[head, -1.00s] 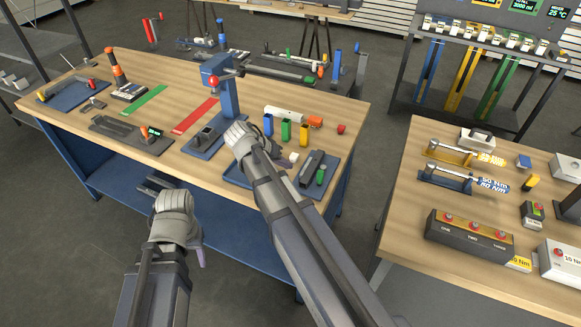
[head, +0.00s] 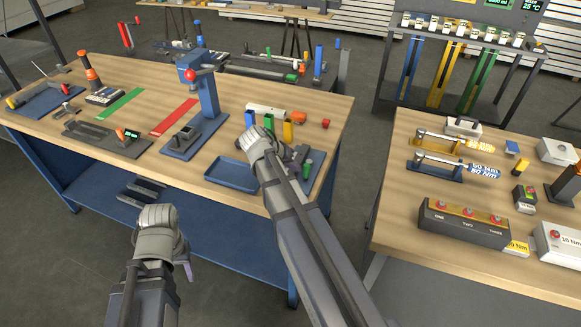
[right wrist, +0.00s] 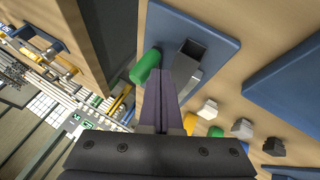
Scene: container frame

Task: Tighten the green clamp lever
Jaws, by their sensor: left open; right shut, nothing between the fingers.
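The green clamp lever's grip (head: 307,169) shows on a blue plate at the bench's front right corner. In the right wrist view the green grip (right wrist: 146,66) lies beside a grey block (right wrist: 189,59) on the blue plate (right wrist: 219,40). My right gripper (right wrist: 160,78) is shut and empty, its purple fingertips close to the grip and block; I cannot tell whether they touch. In the head view its fingers are hidden behind my right wrist. My left gripper (head: 186,262) is open and empty, low in front of the bench.
A blue tray (head: 228,174) lies left of the clamp plate. Blue, green and yellow upright blocks stand behind, the yellow one (head: 288,131) nearest. A blue post (head: 209,95) rises from the bench. A second table (head: 400,218) stands right, across a gap.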

